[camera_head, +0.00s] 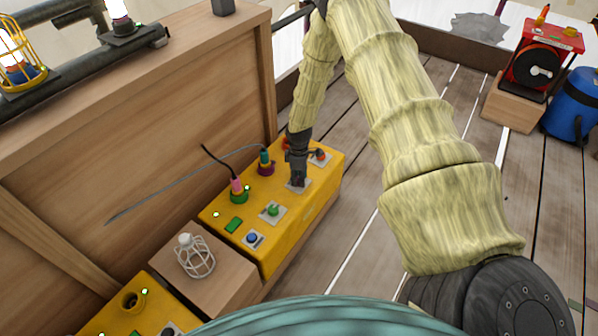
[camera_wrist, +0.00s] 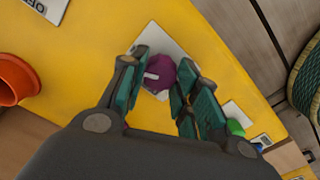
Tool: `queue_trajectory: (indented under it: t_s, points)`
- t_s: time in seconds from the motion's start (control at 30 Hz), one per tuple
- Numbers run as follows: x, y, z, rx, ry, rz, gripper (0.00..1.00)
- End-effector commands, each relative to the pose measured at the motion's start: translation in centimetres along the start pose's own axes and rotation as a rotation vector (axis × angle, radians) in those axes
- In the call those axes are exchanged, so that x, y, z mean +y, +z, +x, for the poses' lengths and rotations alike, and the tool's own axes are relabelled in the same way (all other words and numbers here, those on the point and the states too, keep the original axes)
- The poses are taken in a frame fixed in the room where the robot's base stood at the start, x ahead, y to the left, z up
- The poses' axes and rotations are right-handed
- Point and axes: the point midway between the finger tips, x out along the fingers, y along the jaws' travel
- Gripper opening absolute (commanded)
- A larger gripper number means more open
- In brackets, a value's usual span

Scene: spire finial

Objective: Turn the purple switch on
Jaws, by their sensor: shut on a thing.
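The purple switch (camera_wrist: 161,71) is a round knob with a pale mark on a light plate, on a yellow panel box (camera_head: 228,217). My gripper (camera_wrist: 160,82) has its teal fingers on either side of the knob and is shut on it. In the head view my gripper (camera_head: 298,178) points down at the box and hides the knob. Only the edge of the light plate shows there. I cannot tell the switch's setting from the pale mark.
A green knob (camera_head: 272,209), a blue button (camera_head: 252,238) and an orange knob (camera_head: 320,154) share the box. A caged lamp (camera_head: 195,258) is at the lower left. Planked floor lies right.

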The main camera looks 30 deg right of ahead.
Motion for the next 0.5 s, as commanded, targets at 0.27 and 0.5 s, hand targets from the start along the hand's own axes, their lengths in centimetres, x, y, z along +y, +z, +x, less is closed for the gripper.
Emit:
queue_trajectory:
  t_s: [0.27, 0.5]
  points:
    - [0.0, 0.02, -0.25, 0.0, 0.0, 0.23, 0.07]
    - [-0.01, 0.0, -0.12, 0.0, 0.0, 0.369, 0.07]
